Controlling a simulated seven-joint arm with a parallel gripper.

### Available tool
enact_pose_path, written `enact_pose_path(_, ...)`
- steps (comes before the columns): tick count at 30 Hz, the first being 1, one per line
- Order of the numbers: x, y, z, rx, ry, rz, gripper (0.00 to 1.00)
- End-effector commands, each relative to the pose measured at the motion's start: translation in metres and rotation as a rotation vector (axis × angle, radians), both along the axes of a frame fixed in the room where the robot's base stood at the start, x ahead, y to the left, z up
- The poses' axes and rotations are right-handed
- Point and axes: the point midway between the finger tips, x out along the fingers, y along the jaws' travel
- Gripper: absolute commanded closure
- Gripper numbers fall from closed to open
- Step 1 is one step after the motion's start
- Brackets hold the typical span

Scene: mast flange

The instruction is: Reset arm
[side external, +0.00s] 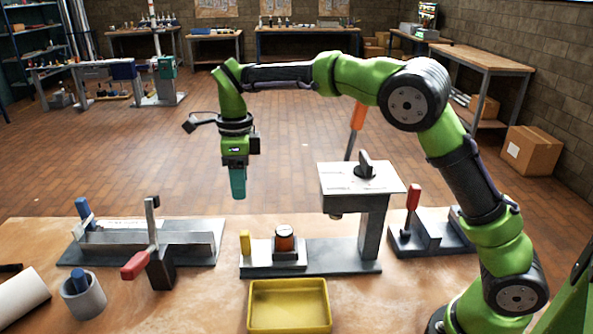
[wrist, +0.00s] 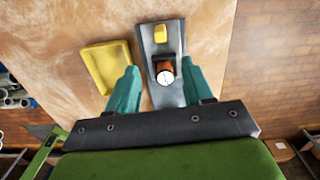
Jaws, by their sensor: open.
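My gripper (side external: 238,184) hangs in the air above the workbench, pointing down, with its teal fingers over the left part of the middle fixture. In the wrist view my gripper (wrist: 160,88) is open, its two fingers spread wide with nothing between them. Below it stands the middle fixture (side external: 325,257), a grey base with an overhanging white-topped head (side external: 361,178). An orange-brown cylinder with a pale round face (side external: 284,239) sits in its block; it also shows in the wrist view (wrist: 166,76). A yellow peg (side external: 245,243) stands beside it.
A yellow tray (side external: 289,305) lies in front of the fixture. At left are a grey rail fixture (side external: 145,243) with a red-handled clamp (side external: 136,265) and a grey cup (side external: 82,296). A red-handled lever fixture (side external: 412,215) stands at right. The air around my gripper is clear.

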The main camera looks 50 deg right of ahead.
Motion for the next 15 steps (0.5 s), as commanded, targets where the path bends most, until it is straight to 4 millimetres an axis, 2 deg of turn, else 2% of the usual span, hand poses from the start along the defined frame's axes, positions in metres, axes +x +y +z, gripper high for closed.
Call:
enact_pose_path(5, -0.033, -0.025, 0.038, 0.059, -0.097, 0.278, 0.49)
enact_pose_path(9, -0.077, -0.045, 0.063, 0.068, -0.225, 0.606, 0.49)
enact_pose_path(15, -0.145, -0.062, 0.079, -0.028, -0.416, 1.074, 0.49)
